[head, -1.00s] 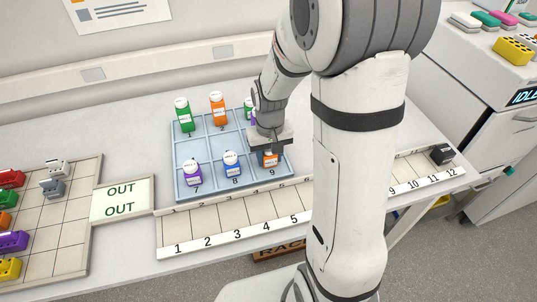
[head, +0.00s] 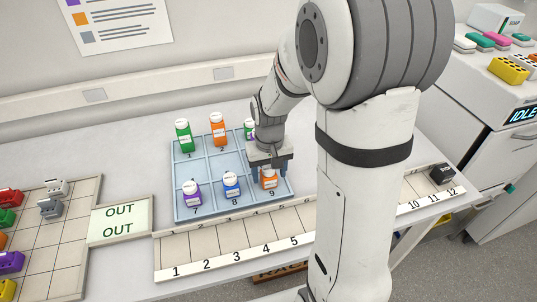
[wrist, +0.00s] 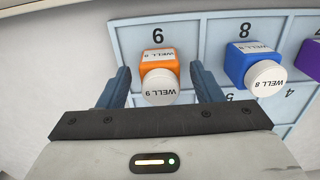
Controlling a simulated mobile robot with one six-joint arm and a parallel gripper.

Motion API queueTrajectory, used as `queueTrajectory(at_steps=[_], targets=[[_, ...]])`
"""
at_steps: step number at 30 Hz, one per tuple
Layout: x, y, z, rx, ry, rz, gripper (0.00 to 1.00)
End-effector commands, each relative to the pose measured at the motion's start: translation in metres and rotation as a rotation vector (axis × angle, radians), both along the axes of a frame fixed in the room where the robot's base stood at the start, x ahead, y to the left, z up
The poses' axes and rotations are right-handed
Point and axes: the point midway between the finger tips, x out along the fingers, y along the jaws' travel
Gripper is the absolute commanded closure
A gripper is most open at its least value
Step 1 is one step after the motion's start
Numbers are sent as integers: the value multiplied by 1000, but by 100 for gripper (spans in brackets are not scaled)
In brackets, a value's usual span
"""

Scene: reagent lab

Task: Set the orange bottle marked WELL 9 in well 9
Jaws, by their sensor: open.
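The orange bottle marked WELL 9 (head: 269,179) stands in well 9 of the light blue tray (head: 209,169), at its front right. It looks upright, and its white cap and label show in the wrist view (wrist: 160,80). My gripper (head: 268,165) is just above and behind it. In the wrist view my open fingers (wrist: 162,88) are on either side of the bottle, with a gap showing at each side.
A blue WELL 8 bottle (head: 231,184) and a purple bottle (head: 192,193) stand left of it in the front row. Green (head: 183,135) and orange (head: 218,129) bottles stand at the back. A numbered rack (head: 220,241) lies in front.

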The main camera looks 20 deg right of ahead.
Motion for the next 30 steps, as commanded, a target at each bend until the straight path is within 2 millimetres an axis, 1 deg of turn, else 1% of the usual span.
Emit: queueTrajectory(at_steps=[1,3,9,13,17,19,20,23,27,30], targets=[[1,0,12,0,-8,0,41],[1,0,28,0,-8,0,41],[1,0,70,0,-7,1,41],[1,0,88,0,-4,1,41],[-1,0,99,0,-4,1,41],[-6,0,104,0,-14,1,41],[-10,0,107,0,-21,1,41],[-32,0,117,0,-61,1,41],[-74,0,129,-1,-138,0,41],[-102,-1,133,-1,-190,0,41]])
